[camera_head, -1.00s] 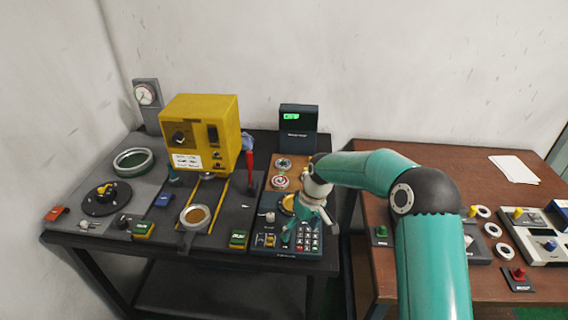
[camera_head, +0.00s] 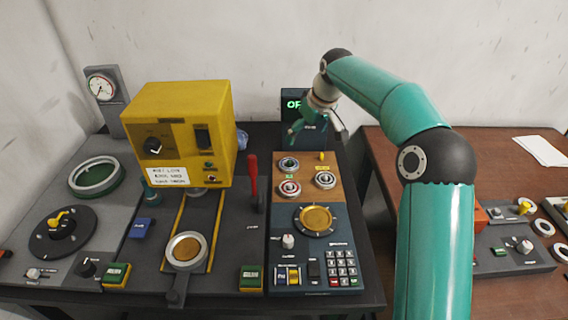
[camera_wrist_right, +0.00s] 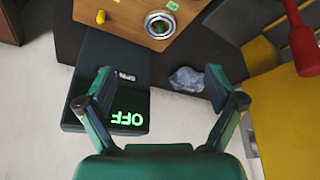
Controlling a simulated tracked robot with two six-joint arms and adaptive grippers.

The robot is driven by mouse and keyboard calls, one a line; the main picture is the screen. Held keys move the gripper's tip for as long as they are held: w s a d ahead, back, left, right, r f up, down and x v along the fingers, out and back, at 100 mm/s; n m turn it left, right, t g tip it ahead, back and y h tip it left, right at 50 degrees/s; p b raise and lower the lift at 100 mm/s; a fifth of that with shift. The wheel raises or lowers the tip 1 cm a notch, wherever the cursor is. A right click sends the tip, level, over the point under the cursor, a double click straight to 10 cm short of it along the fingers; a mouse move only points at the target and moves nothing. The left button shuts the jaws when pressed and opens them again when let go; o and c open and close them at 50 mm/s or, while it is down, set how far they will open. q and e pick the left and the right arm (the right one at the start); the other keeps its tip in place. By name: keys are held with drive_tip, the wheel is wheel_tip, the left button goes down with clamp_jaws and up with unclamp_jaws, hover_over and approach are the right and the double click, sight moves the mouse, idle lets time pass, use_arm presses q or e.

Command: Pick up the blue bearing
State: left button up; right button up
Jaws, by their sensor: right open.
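Three bearing rings lie on the brown wooden panel (camera_head: 308,172) of the left bench. The upper left ring (camera_head: 289,164) has a dark, bluish-green centre, the lower left ring (camera_head: 290,190) looks reddish, and the right ring (camera_head: 325,180) is pale. I cannot tell for sure which is the blue bearing. My right gripper (camera_head: 314,130) is open and empty, in front of the display box and beyond the rings. My left gripper is out of view.
The display box (camera_head: 292,103) reading OFF stands behind the panel. A yellow machine (camera_head: 180,130) and a red lever (camera_head: 253,178) stand to the left. A yellow peg (camera_head: 321,156) is beside the rings. A keypad (camera_head: 342,266) is at the front.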

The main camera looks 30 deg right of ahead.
approach(290, 165)
drive_tip(key=shift+x, duration=1.1)
drive_tip(key=shift+p+x, duration=0.45)
drive_tip(key=shift+x, duration=2.45)
drive_tip(key=c, duration=1.3)
drive_tip(key=shift+c, duration=0.4)
drive_tip(key=shift+r, duration=0.1)
